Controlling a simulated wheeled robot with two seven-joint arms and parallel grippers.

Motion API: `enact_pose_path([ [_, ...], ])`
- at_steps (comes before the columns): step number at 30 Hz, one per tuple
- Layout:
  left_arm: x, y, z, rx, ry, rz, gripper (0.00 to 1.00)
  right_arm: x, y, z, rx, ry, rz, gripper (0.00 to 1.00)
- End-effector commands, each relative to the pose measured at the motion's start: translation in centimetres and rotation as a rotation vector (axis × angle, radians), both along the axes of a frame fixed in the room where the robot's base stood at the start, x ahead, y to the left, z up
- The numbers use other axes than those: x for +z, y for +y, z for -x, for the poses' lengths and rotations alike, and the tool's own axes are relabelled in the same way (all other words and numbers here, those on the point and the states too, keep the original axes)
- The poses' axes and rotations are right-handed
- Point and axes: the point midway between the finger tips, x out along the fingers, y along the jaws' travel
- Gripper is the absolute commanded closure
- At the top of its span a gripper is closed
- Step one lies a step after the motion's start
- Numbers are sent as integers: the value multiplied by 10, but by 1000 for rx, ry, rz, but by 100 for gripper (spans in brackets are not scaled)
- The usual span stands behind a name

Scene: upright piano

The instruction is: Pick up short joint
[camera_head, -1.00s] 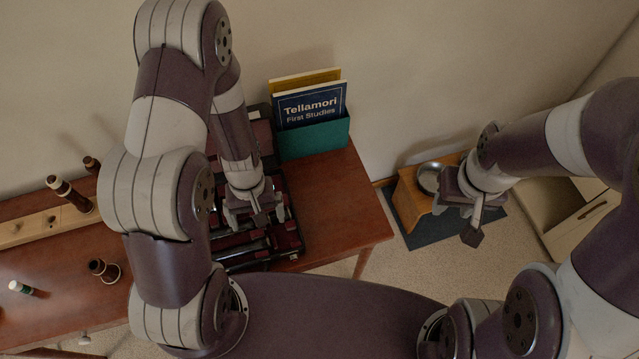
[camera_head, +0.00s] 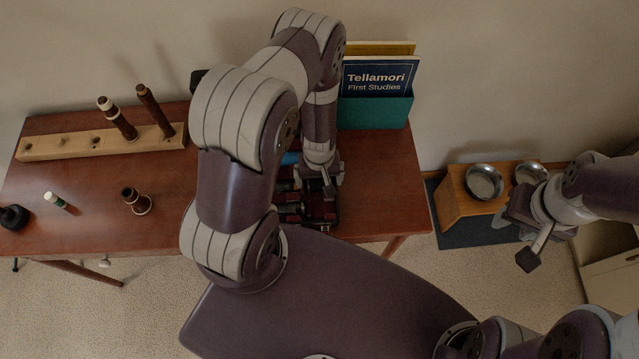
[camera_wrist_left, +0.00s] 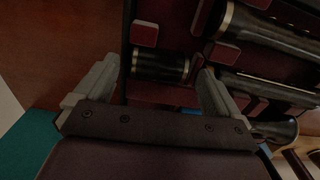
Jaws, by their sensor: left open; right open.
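My left gripper (camera_head: 322,186) is open over the dark instrument case (camera_head: 295,216) on the table. In the left wrist view, a short black cylindrical joint (camera_wrist_left: 160,67) with a pale metal ring lies in the case's dark red lining. It lies between and just beyond the two fingertips (camera_wrist_left: 160,80), and I cannot tell whether they touch it. Longer black joints with metal rings (camera_wrist_left: 262,65) lie beside it in the case. In the head view my left arm hides much of the case. My right gripper (camera_head: 527,222) is open and empty, near the bowl stand.
A green holder (camera_head: 375,112) with music books (camera_head: 378,78) stands behind the case. A wooden rack (camera_head: 90,143) holds two upright dark pieces. A short dark piece (camera_head: 136,200) and a small green-and-white item (camera_head: 56,200) are on the table's left. Metal bowls (camera_head: 484,181) sit right.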

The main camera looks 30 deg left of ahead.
Motion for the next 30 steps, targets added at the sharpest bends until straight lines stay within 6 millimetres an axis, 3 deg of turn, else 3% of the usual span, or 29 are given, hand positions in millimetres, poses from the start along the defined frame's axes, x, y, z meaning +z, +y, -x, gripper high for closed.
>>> enact_pose_path([
  [7, -4, 0, 1, -1, 1, -1, 4, 0, 0, 0, 0, 0, 0, 57],
  [12, -4, 0, 0, -1, 0, 0, 59, -1, 0, 0, 0, 0, 0, 57],
  [14, -4, 0, 0, -1, 0, 0, 76, 0, 0, 0, 0, 0, 0, 57],
  [23, 3, 0, 0, -2, 1, 0, 76, 1, 0, 0, 0, 0, 0, 57],
  [30, 49, 0, 0, -1, 0, 0, 76, 12, 0, 0, 0, 0, 0, 57],
])
